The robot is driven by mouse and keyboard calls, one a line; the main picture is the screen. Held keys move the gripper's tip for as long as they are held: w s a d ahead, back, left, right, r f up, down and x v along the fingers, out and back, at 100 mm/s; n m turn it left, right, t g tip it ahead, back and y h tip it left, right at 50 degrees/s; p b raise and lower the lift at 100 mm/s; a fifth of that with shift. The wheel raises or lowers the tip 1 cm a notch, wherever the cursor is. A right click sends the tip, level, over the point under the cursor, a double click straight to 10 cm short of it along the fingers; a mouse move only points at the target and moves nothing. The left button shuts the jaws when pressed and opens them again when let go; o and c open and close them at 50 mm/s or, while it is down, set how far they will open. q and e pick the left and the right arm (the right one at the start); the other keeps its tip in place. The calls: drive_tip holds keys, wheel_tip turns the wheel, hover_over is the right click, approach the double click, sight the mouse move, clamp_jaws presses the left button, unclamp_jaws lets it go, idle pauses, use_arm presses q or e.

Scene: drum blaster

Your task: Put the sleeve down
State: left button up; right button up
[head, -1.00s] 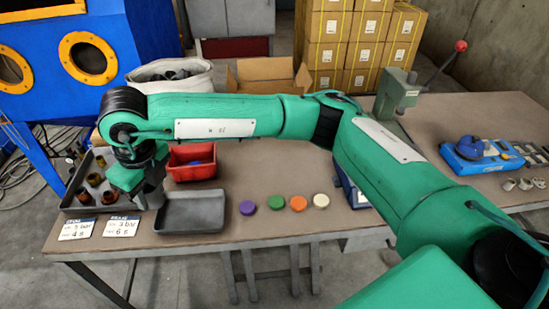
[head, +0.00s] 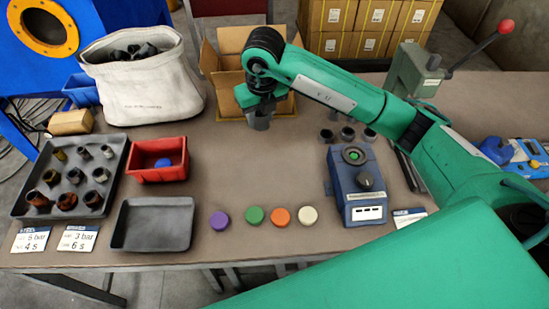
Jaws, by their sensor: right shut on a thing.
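My right gripper (head: 260,119) hangs above the back middle of the bench, in front of the open cardboard box. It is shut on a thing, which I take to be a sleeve. The grey fingers and the held piece blend together, so its outline is hard to make out. I cannot tell whether it touches the bench. Several dark sleeves (head: 348,133) stand on the bench to the right of the gripper. More sleeves, rusty and grey, stand in the grey tray (head: 28,203) at the left. My left gripper is not in view.
A red bin (head: 157,174), an empty dark tray (head: 152,226), several coloured caps (head: 255,215) and a blue device (head: 357,186) stand on the bench. Behind are a white sack (head: 150,95) and a cardboard box (head: 222,75). The bench middle is clear.

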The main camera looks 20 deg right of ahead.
drive_tip(key=p, duration=0.3)
hover_over(264, 168)
drive_tip(key=f, duration=1.5)
drive_tip(key=shift+s+f, duration=0.1)
drive_tip(key=shift+s, duration=0.2)
drive_tip(key=shift+f, duration=0.5)
wheel_tip(264, 168, down, 3)
drive_tip(key=shift+f, duration=0.5)
drive_tip(key=o, duration=1.1)
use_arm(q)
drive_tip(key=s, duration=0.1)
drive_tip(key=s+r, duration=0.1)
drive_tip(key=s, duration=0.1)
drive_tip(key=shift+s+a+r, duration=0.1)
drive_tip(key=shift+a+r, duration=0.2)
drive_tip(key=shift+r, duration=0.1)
use_arm(e)
drive_tip(key=shift+o, duration=0.2)
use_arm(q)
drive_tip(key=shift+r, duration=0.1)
